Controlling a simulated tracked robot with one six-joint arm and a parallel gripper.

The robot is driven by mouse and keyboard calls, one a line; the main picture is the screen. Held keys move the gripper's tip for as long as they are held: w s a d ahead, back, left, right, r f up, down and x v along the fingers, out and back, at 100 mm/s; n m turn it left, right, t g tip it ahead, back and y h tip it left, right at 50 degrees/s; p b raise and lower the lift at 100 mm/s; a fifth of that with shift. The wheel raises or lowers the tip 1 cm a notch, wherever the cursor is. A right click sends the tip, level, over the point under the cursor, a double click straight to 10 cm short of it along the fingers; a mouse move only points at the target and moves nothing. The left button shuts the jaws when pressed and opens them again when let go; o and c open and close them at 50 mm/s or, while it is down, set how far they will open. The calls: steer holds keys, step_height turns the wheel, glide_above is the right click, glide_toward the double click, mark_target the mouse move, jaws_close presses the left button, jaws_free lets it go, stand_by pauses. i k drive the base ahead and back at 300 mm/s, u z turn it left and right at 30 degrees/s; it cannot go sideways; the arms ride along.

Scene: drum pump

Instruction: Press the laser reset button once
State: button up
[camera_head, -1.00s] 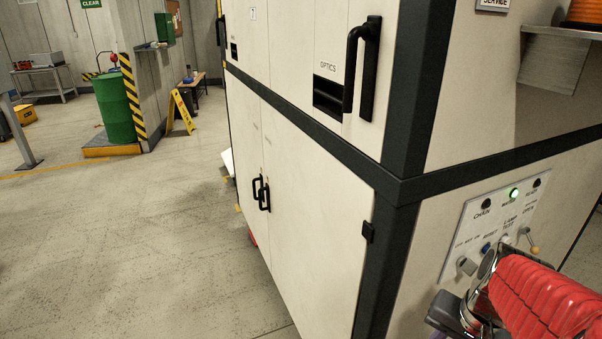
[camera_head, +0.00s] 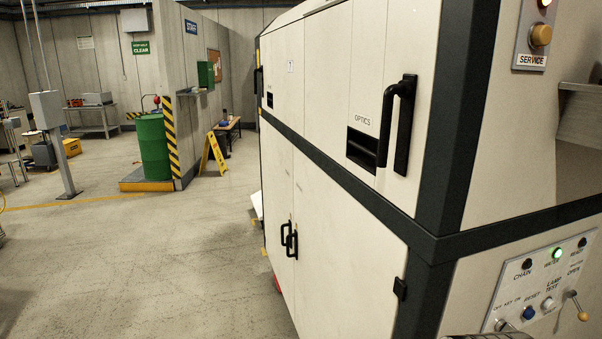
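The laser cabinet (camera_head: 345,225) is a large cream machine with dark edges. Its control panel (camera_head: 513,297) is on the right-hand face, at the lower right of the view. The blue button (camera_head: 528,313) has a label reading RESET above it. A white lamp-test button (camera_head: 548,304) is to its right, and a key switch (camera_head: 505,326) is to its left. A green lamp (camera_head: 557,253) is lit on the panel. Only a small part of my arm shows at the bottom edge, below the panel. My gripper is out of view.
A lever with an orange knob (camera_head: 582,316) sticks out at the panel's right. A SERVICE box (camera_head: 540,36) is above. The floor (camera_head: 150,260) left of the cabinet is open. A green drum (camera_head: 154,147) and a yellow sign (camera_head: 212,155) stand farther back.

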mark_target(529, 314)
steer(key=z, duration=1.25)
